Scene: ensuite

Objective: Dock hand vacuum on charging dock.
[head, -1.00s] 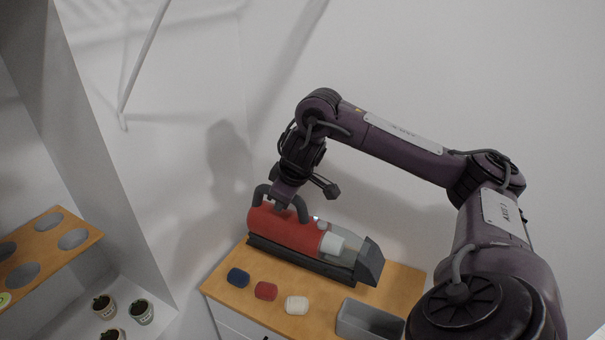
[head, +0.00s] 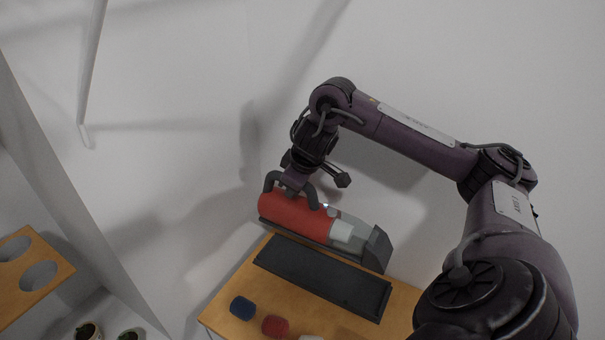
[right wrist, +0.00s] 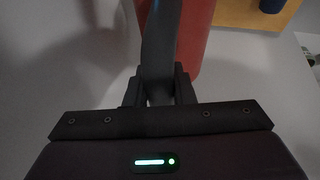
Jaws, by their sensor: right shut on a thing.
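The hand vacuum (head: 297,215) has a red body, a dark grey handle and a clear nose with a dark tip. In the head view it hangs above and behind the dock, apart from it. The charging dock (head: 320,277) is a long, flat black tray lying empty on the wooden top. My right gripper (head: 294,183) is shut on the vacuum's handle. In the right wrist view the jaws (right wrist: 159,92) close around the grey handle, with the red body (right wrist: 192,40) beyond. My left gripper is not in view.
A blue item (head: 242,307) and a red item (head: 275,326) lie on the wooden cabinet top (head: 228,290) in front of the dock. A wooden shelf with round holes (head: 62,268) and small potted plants (head: 88,331) are at left. A white wall stands behind.

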